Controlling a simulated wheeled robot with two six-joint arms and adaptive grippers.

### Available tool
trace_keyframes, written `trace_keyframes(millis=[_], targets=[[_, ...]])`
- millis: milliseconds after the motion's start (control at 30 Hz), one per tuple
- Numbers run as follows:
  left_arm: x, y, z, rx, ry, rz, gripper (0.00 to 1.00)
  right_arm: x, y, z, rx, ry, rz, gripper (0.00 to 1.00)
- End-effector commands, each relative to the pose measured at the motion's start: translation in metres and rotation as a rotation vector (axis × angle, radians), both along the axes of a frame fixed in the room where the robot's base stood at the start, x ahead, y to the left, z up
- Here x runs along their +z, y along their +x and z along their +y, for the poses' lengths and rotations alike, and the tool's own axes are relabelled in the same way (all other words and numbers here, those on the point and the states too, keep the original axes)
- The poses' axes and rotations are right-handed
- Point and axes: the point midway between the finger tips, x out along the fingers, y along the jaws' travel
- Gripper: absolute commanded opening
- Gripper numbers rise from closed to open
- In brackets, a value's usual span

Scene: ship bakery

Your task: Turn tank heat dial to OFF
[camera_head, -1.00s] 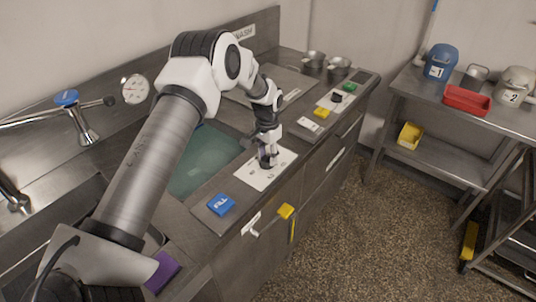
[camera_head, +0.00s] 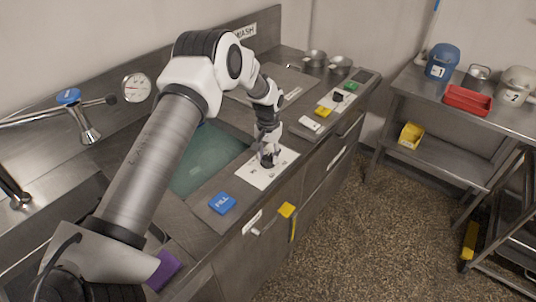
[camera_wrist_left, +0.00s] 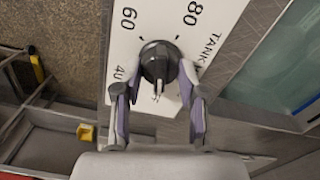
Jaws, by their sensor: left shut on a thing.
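The tank heat dial (camera_wrist_left: 160,62) is a dark grey round knob on a white plate (camera_wrist_left: 125,62) printed with "TANK" and the numbers 40, 60 and 80. In the head view the same plate (camera_head: 285,160) lies on the counter beside the green-tinted basin. My left gripper (camera_head: 268,158) points down over this plate. In the left wrist view its two fingers (camera_wrist_left: 156,95) are on either side of the dial, shut on it. The gripper hides most of the dial in the head view. An OFF mark is not readable. My right gripper is not in view.
A blue FILL block (camera_head: 222,203) sits near the counter's front edge, left of the plate. A yellow-handled lever (camera_head: 286,210) sticks out from the cabinet front. Farther along are a white switch plate (camera_head: 310,123) and a yellow button (camera_head: 323,112).

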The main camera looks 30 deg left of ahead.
Motion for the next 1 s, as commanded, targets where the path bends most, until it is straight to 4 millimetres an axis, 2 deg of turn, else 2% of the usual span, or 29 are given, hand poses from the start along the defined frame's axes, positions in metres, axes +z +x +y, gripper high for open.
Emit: trace_keyframes(millis=[100,133,200,500,633,1000], targets=[[-0.001,0.0,0.0,0.001,0.0,0.001,0.06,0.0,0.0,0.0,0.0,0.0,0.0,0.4],[-0.001,0.0,0.0,0.001,0.0,0.001,0.44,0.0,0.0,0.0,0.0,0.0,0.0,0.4],[-0.001,0.0,0.0,0.001,0.0,0.0,0.65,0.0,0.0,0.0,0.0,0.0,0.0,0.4],[0.001,0.001,0.0,-0.001,0.001,-0.003,0.65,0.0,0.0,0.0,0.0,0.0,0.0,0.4],[0.013,0.002,0.0,-0.001,0.0,-0.006,0.65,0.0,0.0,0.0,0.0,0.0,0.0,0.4],[0.1,0.002,0.0,-0.001,0.0,-0.004,0.65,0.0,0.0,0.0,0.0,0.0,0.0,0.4]])
